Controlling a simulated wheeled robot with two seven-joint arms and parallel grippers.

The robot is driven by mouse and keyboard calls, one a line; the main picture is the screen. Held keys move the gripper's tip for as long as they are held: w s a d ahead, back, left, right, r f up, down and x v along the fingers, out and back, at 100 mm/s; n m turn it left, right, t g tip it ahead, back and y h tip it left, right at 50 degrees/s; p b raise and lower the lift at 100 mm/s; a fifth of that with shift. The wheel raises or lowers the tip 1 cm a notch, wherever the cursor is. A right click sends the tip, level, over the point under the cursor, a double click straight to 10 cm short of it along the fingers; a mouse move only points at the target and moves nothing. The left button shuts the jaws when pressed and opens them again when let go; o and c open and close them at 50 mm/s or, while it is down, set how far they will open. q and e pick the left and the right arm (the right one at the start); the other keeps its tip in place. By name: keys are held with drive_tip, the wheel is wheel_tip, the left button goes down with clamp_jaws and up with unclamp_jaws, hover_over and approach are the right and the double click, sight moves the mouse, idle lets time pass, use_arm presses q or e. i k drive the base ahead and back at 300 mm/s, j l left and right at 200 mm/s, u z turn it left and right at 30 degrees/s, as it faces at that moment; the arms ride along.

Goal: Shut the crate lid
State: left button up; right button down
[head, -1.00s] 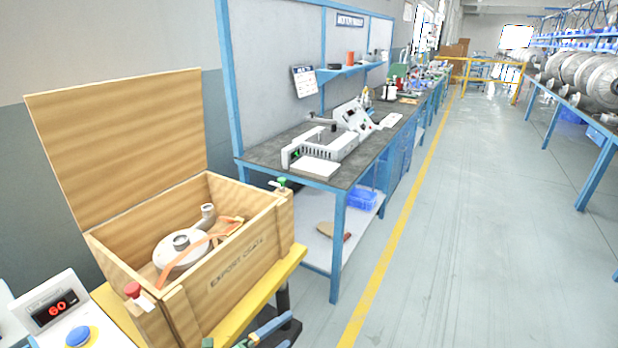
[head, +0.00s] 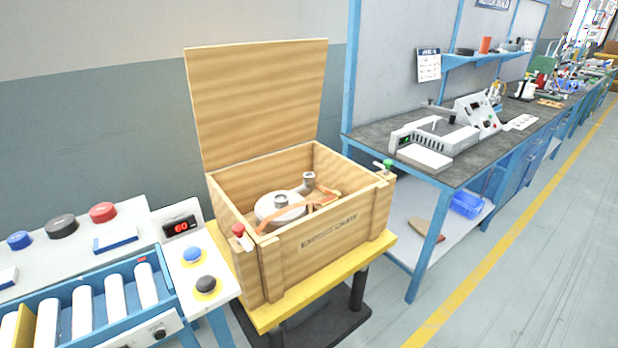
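The wooden crate (head: 329,241) stands on a yellow-topped stand in the middle of the head view. Its lid (head: 258,103) is open and stands nearly upright along the back edge. Inside the crate lies a pale metal blower part (head: 279,210) with short round ports and an orange strap (head: 317,201). A red knob (head: 238,230) sits at the crate's front left corner and a green knob (head: 388,165) at its right corner. Neither of my grippers shows in the head view.
The yellow stand top (head: 335,284) juts out in front of the crate. A roller conveyor with a button panel (head: 194,262) is close on the left. A dark-topped workbench (head: 379,138) is close on the right. Open floor (head: 500,283) lies at the lower right.

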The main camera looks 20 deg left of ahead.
sight(250, 99)
drive_tip(key=i+l+u, duration=0.1)
drive_tip(key=i, duration=0.35)
drive_tip(key=i+l+u, duration=0.1)
drive_tip(key=i+l, duration=0.15)
drive_tip(key=i, duration=0.2)
drive_tip(key=i+l, duration=0.2)
drive_tip(key=i, duration=0.2)
drive_tip(key=i+u, duration=0.05)
